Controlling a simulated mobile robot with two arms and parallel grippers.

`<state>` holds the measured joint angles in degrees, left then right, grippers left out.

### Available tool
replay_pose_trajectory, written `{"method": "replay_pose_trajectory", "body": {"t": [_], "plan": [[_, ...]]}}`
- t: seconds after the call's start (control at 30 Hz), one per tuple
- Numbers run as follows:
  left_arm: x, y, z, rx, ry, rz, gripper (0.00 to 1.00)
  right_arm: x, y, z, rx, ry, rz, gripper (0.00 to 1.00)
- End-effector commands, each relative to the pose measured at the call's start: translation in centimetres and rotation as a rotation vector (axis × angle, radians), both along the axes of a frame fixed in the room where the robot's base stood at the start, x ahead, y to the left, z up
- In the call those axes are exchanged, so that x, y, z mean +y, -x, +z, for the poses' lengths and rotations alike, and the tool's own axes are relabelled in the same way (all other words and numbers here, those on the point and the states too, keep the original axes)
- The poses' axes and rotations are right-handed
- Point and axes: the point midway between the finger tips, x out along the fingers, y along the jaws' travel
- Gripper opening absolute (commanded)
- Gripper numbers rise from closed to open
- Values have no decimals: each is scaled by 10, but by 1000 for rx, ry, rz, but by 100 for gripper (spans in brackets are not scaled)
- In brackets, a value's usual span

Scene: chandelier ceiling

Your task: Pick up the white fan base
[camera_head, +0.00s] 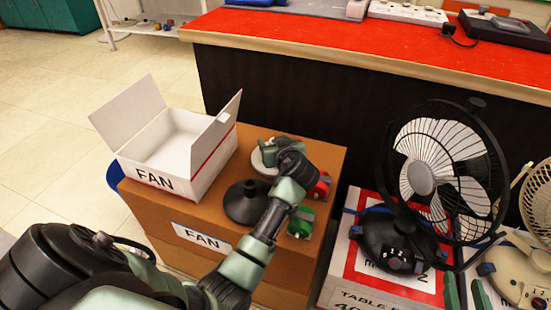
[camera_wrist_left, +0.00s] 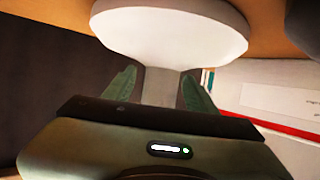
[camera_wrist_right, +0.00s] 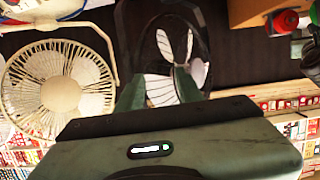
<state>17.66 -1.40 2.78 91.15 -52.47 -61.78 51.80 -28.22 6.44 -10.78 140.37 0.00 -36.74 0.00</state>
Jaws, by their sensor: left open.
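The white fan base (camera_head: 262,160) is on the brown cardboard box, partly hidden behind my left gripper (camera_head: 272,148). In the left wrist view the fan base (camera_wrist_left: 170,32) shows a wide round white disc with a narrow stem. My left gripper (camera_wrist_left: 158,88) is open, with its green fingers on either side of the stem and small gaps beside it. My right gripper (camera_head: 466,292) is by the table-fan box, in front of the black fan. In the right wrist view my right gripper (camera_wrist_right: 158,88) has its fingers apart, with nothing seen held.
A black fan base (camera_head: 247,202) stands close by on the brown box (camera_head: 205,222), beside an open white FAN box (camera_head: 170,140). Red (camera_head: 320,186) and green (camera_head: 301,222) items lie at right. A black fan (camera_head: 440,175) stands on a white-red box. A red-topped counter (camera_head: 300,38) is behind.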

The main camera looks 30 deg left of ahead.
Motion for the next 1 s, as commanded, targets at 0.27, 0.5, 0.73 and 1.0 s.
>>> {"method": "replay_pose_trajectory", "body": {"t": [0.27, 0.5, 0.73, 1.0], "plan": [[12, -10, -6, -1, 2, 1, 57, 4, -6, 19, -102, -25, 6, 36], [12, -10, -6, -1, 2, 1, 32, 4, -6, 19, -100, -25, 6, 36], [11, -10, -6, -1, 2, 1, 0, 4, -6, 19, -99, -25, 6, 36], [11, -10, -3, -4, 0, 0, 0, 4, -6, 19, -98, -24, 5, 36]]}}
